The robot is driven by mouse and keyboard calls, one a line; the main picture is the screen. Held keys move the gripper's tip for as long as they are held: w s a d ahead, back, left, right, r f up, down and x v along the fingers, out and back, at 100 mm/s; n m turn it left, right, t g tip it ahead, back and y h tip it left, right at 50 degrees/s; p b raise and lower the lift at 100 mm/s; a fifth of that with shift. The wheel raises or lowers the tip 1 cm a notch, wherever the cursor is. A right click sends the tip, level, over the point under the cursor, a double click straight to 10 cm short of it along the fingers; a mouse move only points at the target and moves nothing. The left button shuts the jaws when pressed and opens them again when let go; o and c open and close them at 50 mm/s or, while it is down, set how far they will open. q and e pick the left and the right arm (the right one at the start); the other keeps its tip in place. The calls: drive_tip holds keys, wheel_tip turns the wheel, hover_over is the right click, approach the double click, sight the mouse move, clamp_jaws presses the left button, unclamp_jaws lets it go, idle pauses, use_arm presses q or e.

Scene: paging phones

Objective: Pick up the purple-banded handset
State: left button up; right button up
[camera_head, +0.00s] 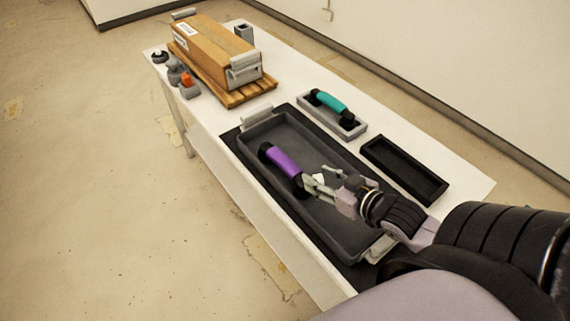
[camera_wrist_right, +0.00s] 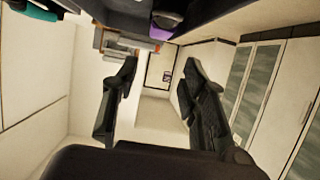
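The purple-banded handset (camera_head: 284,161) has black ends and lies in the dark grey tray (camera_head: 262,131), towards its left side. Its purple band also shows at the top edge of the right wrist view (camera_wrist_right: 162,33), above my fingers and not between them. My right gripper (camera_head: 317,177) is over the tray, close to the handset's nearer end. Its fingers are apart with nothing between them, as the right wrist view (camera_wrist_right: 159,66) shows. I cannot tell whether a finger touches the handset. My left gripper is not in view.
A teal-banded handset (camera_head: 329,102) rests in a small grey cradle (camera_head: 352,131) behind the tray. An empty black tray (camera_head: 403,168) stands to its right.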

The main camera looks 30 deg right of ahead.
sight(284, 160)
drive_tip(key=x, duration=0.4)
drive_tip(key=shift+w+a+r, duration=0.1)
drive_tip(key=shift+a+r, duration=0.05)
drive_tip(key=shift+a, duration=0.05)
drive_tip(key=p+x, duration=0.1)
drive_tip(key=x, duration=0.5)
drive_tip(key=shift+w+f, duration=0.1)
drive_tip(key=shift+f, duration=0.1)
drive_tip(key=p+x, duration=0.1)
drive_tip(key=x, duration=0.3)
drive_tip(key=shift+w+d+f, duration=0.2)
drive_tip(key=shift+w+f, duration=0.25)
drive_tip(key=shift+w, duration=0.05)
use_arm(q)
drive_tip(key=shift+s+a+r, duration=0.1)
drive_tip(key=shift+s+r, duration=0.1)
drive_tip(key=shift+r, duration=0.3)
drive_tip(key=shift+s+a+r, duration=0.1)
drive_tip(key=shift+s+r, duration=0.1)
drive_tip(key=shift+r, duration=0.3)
use_arm(e)
drive_tip(key=shift+c, duration=0.6)
drive_tip(key=shift+r, duration=0.1)
clamp_jaws()
